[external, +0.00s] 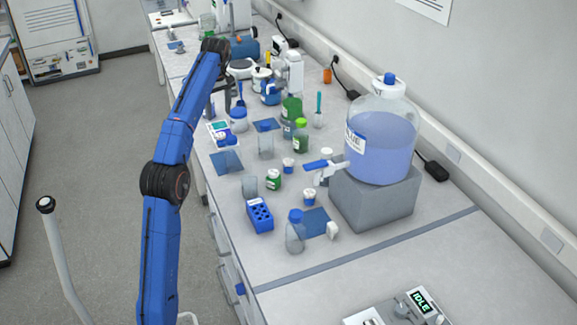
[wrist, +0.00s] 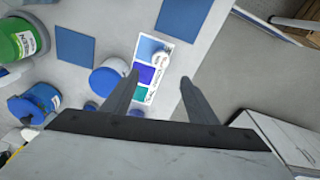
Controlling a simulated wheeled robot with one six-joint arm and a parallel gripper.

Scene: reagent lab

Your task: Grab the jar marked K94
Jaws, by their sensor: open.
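No label reads clearly as K94 in either view. Several jars could carry it. In the wrist view, a blue-lidded jar (wrist: 108,77) lies just left of my left fingertip, a second blue-lidded jar (wrist: 38,103) is farther left, and a green-lidded jar (wrist: 20,42) with a blurred label is at the left edge. In the external view, a blue-lidded jar (external: 238,120), a large green jar (external: 292,106) and a small green-lidded jar (external: 274,181) stand on the bench. My gripper (wrist: 160,76) is open and empty, above a coloured card. In the external view it (external: 230,98) is above the bench's left side.
A coloured card (wrist: 152,72) with a small white-capped item lies below my gripper. Blue mats (wrist: 75,33) lie nearby. A large blue-liquid carboy (external: 380,140) stands on a grey block (external: 375,203) at right. A blue rack (external: 260,216) is nearer. The bench edge runs along the left.

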